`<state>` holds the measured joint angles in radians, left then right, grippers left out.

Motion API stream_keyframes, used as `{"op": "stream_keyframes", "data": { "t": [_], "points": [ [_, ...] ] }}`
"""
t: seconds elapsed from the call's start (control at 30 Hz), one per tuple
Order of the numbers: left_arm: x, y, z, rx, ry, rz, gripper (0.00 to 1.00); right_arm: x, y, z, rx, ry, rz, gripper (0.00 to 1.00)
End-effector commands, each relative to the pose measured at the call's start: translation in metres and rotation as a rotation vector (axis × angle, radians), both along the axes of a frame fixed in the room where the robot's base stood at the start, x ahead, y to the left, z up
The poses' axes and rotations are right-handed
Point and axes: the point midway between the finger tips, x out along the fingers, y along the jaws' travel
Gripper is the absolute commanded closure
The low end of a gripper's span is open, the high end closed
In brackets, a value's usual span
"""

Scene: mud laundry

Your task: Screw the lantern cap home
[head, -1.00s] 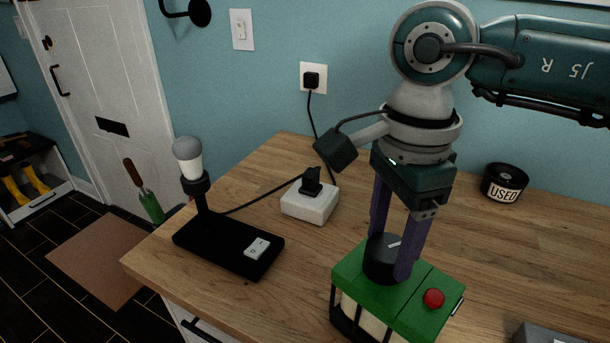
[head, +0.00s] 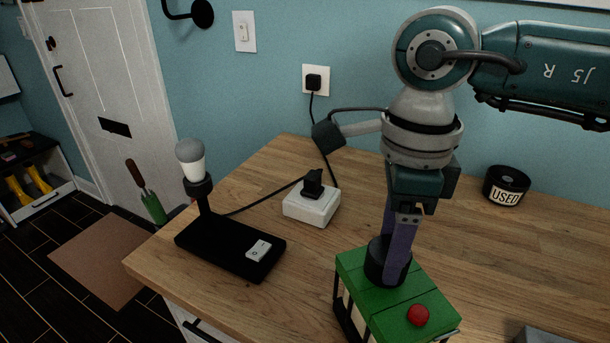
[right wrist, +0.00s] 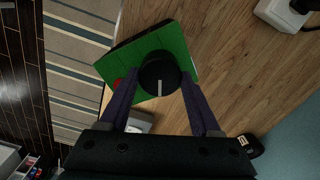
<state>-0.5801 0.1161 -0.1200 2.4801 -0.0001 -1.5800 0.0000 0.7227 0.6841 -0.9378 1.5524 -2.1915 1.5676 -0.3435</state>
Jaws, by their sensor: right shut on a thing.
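The lantern (head: 365,270) has a green top with a red button (head: 418,315) and stands on the wooden table, partly cut off by the bottom edge of the head view. The black round lantern cap (head: 376,264) sits on the green top. My right gripper (head: 395,268) points down and is shut on the cap, its purple fingers on either side. In the right wrist view the cap (right wrist: 159,74) lies between the fingertips, with a pale line mark on its face. Whether the cap is fully seated cannot be told. My left gripper is not in view.
A black stand with a bulb (head: 190,160) and a white switch (head: 258,250) is at left. A white socket box (head: 311,207) with a black plug stands behind the lantern. A black tin marked USED (head: 507,186) is at back right. The wood between is clear.

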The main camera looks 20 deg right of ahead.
Motion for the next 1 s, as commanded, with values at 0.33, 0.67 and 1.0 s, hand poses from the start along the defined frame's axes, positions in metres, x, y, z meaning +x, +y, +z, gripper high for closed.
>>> {"op": "stream_keyframes", "data": {
  "t": [0.33, 0.67, 1.0],
  "points": [
    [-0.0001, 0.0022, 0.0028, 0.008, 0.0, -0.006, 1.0, -0.0021, -0.0005, -0.0033, -0.002, 0.007, -0.235, 1.0],
    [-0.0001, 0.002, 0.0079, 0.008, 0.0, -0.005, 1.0, -0.0027, -0.0003, -0.0027, -0.003, 0.007, -0.431, 1.0],
    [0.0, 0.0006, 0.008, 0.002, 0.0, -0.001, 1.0, -0.0019, 0.0, -0.0032, -0.002, 0.005, -0.493, 0.34]
  ]
}}
